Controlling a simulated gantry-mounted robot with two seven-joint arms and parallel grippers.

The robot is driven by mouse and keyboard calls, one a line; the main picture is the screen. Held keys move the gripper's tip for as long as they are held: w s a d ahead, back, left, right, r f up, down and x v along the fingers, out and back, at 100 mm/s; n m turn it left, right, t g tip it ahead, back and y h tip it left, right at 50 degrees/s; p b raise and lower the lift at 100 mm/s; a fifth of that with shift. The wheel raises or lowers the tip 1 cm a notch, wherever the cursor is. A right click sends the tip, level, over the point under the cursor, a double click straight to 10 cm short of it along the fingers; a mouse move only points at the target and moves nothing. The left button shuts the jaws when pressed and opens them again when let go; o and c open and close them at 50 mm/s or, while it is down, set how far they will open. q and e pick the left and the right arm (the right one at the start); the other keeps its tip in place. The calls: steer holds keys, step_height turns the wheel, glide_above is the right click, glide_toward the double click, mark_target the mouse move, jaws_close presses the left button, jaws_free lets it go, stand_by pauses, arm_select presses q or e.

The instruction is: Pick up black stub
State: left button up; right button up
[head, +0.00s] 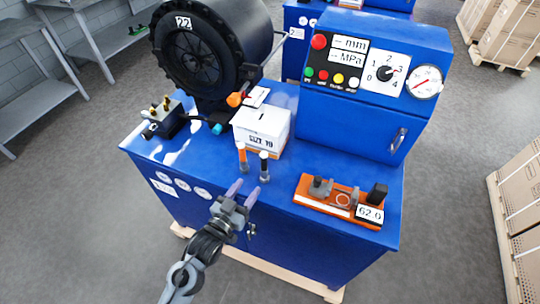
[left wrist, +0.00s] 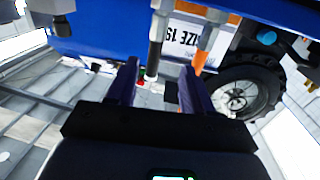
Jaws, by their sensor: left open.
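The black stub (head: 264,165), a slim peg with a black upper part and a grey lower part, stands at the front of the white SIZE 19 box (head: 262,124). It also shows in the left wrist view (left wrist: 155,45). A similar orange stub (head: 242,157) stands just left of it, and in the left wrist view it is on the right (left wrist: 205,45). My left gripper (head: 243,193) is open and empty, in front of and below the stubs. In the left wrist view the black stub's end shows between the fingers (left wrist: 155,88), apart from both. My right gripper is out of view.
The blue bench (head: 190,160) carries a black wheel-like crimper head (head: 200,60) marked 22, a control box (head: 360,120) and an orange tray (head: 325,200) labelled 62.0. A dark fitting block (head: 165,118) stands at the left. Open floor lies in front of the bench.

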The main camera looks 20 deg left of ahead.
mark_target(263, 167)
arm_select(q)
steer(key=shift+w+d+r, duration=0.15)
steer(key=shift+w+r, duration=0.05)
steer(key=shift+w, duration=0.4)
steer(key=shift+w+d+r, duration=0.15)
steer(key=shift+w+r, duration=0.05)
steer(key=shift+w, duration=0.35)
steer(key=shift+w+d+r, duration=0.1)
steer(key=shift+w+d, duration=0.05)
steer(key=shift+w, duration=1.25)
steer(key=shift+w+d+b, duration=0.1)
steer(key=shift+w+b, duration=0.2)
steer(key=shift+b, duration=0.05)
steer(key=shift+w+d+b, duration=0.15)
steer(key=shift+w+d, duration=0.1)
steer(key=shift+w, duration=0.9)
steer(key=shift+w+d+b, duration=0.15)
steer(key=shift+w+d, duration=0.1)
steer(key=shift+w, duration=0.85)
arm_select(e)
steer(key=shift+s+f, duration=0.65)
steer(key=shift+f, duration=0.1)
arm_select(q)
jaws_close()
